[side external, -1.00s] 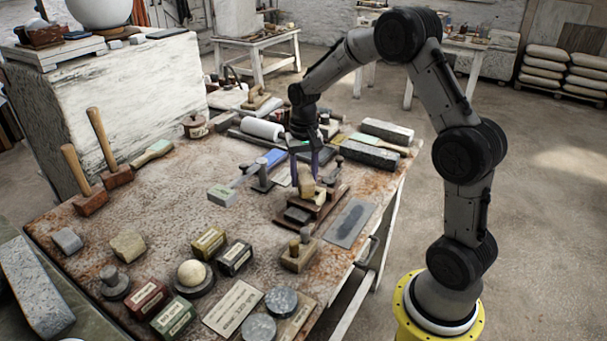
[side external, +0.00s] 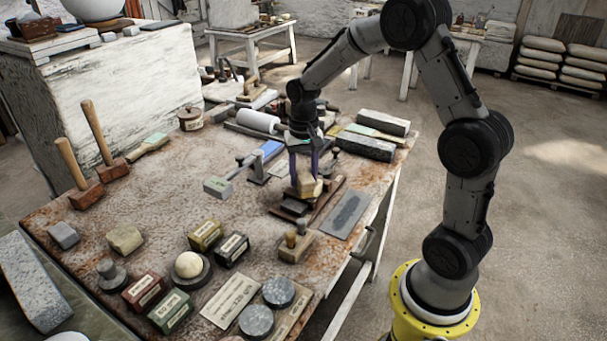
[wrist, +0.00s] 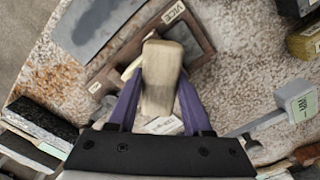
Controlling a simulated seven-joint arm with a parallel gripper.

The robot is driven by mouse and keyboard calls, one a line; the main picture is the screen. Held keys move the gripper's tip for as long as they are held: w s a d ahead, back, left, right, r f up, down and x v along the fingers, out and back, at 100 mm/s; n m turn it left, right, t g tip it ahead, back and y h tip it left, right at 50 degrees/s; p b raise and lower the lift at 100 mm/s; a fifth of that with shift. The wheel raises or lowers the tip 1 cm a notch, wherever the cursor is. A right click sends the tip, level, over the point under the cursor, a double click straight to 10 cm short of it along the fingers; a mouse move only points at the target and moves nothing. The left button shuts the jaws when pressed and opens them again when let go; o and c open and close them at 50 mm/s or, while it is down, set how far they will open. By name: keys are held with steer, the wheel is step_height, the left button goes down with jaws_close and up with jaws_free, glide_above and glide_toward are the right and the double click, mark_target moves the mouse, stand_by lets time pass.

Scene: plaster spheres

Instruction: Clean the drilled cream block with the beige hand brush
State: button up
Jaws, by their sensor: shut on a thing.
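My gripper (wrist: 156,95) is shut on the beige hand brush (wrist: 161,85), a pale wooden piece between the purple fingers. In the side view my gripper (side external: 307,178) holds the brush (side external: 309,189) over the brown vice (side external: 328,203). In the wrist view the vice (wrist: 196,38) is a wooden frame marked VICE. A small cream piece, apparently the drilled cream block (wrist: 132,68), shows beside the brush's edge, mostly hidden by the brush and a finger. Its holes do not show. I cannot tell whether the brush touches it.
A dark grey slab (side external: 347,213) lies just right of the vice. A metal tool with a labelled pale block (side external: 218,187) lies to the left. Stone bars (side external: 362,147) lie behind right. The left middle tabletop is fairly clear.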

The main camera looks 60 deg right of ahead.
mark_target(300, 166)
steer(key=shift+w+d, duration=1.45)
steer(key=shift+s+a, duration=1.55)
steer(key=shift+w+d+r, duration=0.1)
steer(key=shift+w+d+r, duration=0.65)
steer(key=shift+w+d, duration=0.05)
steer(key=shift+f, duration=0.75)
